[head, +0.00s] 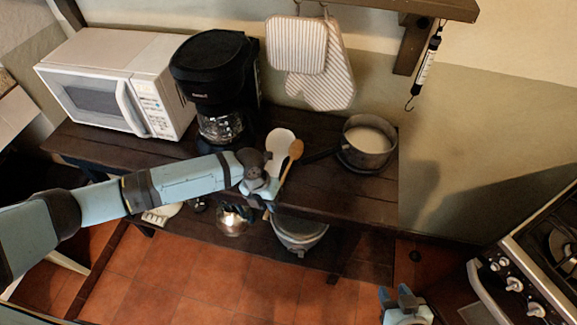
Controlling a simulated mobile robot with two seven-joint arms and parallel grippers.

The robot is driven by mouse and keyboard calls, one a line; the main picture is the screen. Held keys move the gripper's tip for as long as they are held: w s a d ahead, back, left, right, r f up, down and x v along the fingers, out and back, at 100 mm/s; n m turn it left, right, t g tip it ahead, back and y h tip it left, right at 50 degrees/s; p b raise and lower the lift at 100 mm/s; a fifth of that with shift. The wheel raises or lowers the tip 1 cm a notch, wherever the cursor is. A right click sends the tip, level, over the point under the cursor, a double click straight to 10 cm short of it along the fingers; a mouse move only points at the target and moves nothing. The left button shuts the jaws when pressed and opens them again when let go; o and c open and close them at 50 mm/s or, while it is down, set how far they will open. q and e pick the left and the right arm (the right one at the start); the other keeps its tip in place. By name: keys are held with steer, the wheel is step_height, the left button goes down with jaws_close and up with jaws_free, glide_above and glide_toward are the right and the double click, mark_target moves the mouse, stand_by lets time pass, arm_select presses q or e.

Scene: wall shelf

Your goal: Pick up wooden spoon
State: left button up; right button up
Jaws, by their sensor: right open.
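The wooden spoon (295,150) shows in the head view near the middle of the dark wooden shelf top, its bowl end up and its handle slanting down to the left. My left gripper (268,196) is at the shelf's front edge, at the lower part of the spoon's handle. The arm's wrist hides part of that area, and I cannot tell whether the fingers are shut on the handle. My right gripper (402,297) is open and empty, low at the bottom right, well away from the spoon.
A white utensil (280,141) is right beside the spoon. A saucepan (367,150) stands to the right, its handle pointing toward the spoon. A coffee maker (217,75) and microwave (110,85) stand left. Mitts (312,60) hang behind. A stove (530,265) is at right.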

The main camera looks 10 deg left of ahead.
arm_select(q)
steer(key=shift+f, duration=0.25)
jaws_close()
steer(key=shift+r, duration=0.15)
